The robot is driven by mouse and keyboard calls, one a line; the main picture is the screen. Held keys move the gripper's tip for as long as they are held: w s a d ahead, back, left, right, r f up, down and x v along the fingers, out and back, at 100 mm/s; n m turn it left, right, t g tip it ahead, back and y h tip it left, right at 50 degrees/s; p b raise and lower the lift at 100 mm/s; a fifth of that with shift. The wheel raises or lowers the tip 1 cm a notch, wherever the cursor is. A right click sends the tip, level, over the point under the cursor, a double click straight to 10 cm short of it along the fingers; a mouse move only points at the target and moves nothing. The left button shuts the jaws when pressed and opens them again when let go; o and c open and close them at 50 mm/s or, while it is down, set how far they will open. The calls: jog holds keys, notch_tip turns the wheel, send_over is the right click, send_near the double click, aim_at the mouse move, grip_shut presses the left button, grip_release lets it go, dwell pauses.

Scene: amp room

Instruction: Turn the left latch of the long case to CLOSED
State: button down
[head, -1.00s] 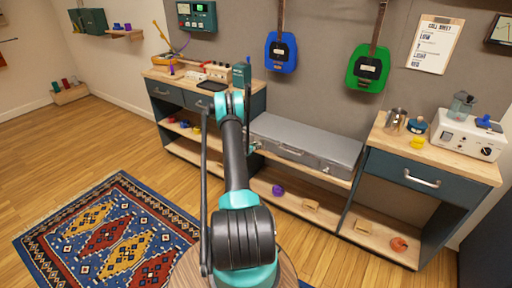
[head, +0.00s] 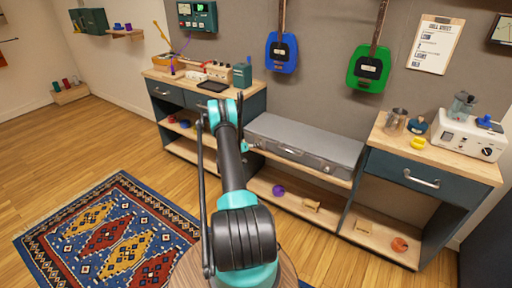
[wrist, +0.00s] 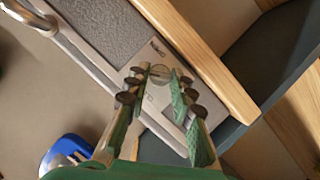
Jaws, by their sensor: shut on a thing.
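The long grey case (head: 310,137) lies on the middle shelf of the unit, with a handle on its front. My gripper (head: 247,147) is at the case's left front end in the head view, small and partly hidden by my arm. In the wrist view my gripper (wrist: 160,79) has its green fingers with dark pads on either side of the left latch (wrist: 160,71), a small round piece. It is shut on the latch. A small label sits beside the latch, too blurred to read. The latch's exact angle is hard to tell.
A wooden edge (wrist: 212,62) runs close beside the fingers in the wrist view. A blue thing (wrist: 68,154) shows at lower left there. The left counter (head: 160,74) and right counter (head: 450,155) flank the case. The rug (head: 110,230) lies on open floor.

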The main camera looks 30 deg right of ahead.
jog(key=shift+f+n+g+h, duration=0.1)
jog(key=shift+n+g+h, duration=0.3)
jog(key=shift+n, duration=0.4)
jog(key=c, duration=1.3)
grip_release()
jog(key=shift+a, duration=0.1)
jog(key=v, duration=1.2)
